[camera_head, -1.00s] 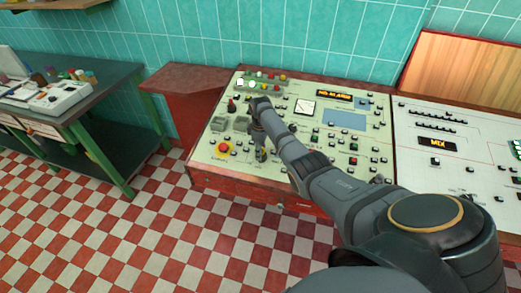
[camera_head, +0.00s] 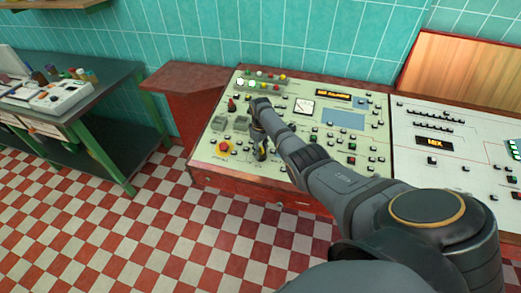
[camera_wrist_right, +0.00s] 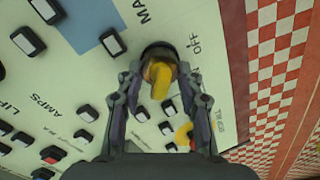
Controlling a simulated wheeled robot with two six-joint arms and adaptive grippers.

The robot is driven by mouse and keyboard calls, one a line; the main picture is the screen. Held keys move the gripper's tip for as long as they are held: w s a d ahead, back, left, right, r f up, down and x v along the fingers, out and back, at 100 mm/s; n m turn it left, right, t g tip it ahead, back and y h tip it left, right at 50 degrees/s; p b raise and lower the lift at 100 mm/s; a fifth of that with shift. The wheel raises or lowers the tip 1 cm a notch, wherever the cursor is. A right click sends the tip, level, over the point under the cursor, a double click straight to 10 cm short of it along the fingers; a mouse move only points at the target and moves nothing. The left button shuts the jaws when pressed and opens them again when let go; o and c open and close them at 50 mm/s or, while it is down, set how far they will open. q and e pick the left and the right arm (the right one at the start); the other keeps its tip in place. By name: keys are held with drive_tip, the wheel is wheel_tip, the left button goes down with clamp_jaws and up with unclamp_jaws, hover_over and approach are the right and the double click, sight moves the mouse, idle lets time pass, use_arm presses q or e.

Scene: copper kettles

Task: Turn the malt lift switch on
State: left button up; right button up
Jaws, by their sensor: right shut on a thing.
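A yellow switch knob (camera_wrist_right: 160,82) on a dark round base sits on the cream control panel (camera_head: 300,136). In the right wrist view it lies between the fingertips of my right gripper (camera_wrist_right: 160,79), which is shut on it. The lettering "OFF" is printed to its right, and cut-off lettering starting "MA" is above it. In the head view my right gripper (camera_head: 262,147) is at the panel's front left part, and its fingers mostly hide the knob there. My left gripper is not in view.
A red button on a yellow surround (camera_head: 223,146) is left of my gripper. Several black push buttons and a lit display (camera_head: 333,95) are on the panel. A second console (camera_head: 460,150) stands right. A green table (camera_head: 110,75) stands left, with open tiled floor in front.

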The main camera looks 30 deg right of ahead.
drive_tip(key=shift+w+m, duration=0.1)
drive_tip(key=shift+m, duration=0.3)
idle(0.4)
drive_tip(key=o, duration=1.2)
drive_tip(key=shift+r, duration=0.1)
wheel_tip(320, 180, up, 12)
drive_tip(key=shift+f, duration=0.1)
